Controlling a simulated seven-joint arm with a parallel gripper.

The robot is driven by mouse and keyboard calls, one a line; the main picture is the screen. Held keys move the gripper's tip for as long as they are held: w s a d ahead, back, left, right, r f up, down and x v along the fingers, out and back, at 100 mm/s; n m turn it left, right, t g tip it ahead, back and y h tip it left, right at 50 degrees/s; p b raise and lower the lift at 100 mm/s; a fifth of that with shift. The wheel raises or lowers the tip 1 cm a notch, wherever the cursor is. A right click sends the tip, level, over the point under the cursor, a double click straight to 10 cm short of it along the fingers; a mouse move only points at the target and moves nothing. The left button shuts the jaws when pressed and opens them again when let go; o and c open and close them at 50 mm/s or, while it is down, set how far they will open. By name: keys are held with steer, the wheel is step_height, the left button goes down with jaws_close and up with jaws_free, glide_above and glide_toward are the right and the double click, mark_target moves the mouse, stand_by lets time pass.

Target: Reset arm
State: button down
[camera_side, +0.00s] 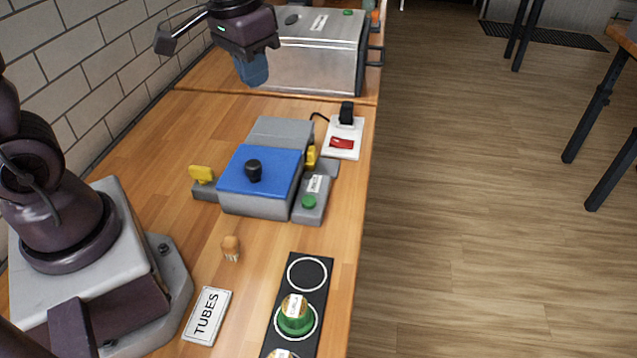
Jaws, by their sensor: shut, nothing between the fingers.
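My gripper (253,78) is at the top of the side view, pointing down in the air. Its blue fingers are together, and nothing shows between them. It appears in front of the metal box at the back, clear of the blue-lidded device. My dark purple arm shows at the left and at the top, with its middle out of frame.
A blue-lidded device (275,172) with a black knob stands mid-table, beside a white switch (342,137). A metal box (310,55) stands behind. Nearer are a small brown object (231,248), a TUBES card (207,316) and a black strip (312,256) holding a green-based item (295,318).

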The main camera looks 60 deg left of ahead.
steer(key=s+d+r+t, duration=0.1)
steer(key=s+r+t, duration=0.1)
steer(key=s, duration=0.3)
steer(key=s+d+r+m+t, duration=0.1)
steer(key=s+d+r, duration=0.1)
steer(key=s+r, duration=0.2)
steer(key=shift+s+r+t, duration=0.3)
steer(key=shift+s+t, duration=0.1)
steer(key=shift+s, duration=0.6)
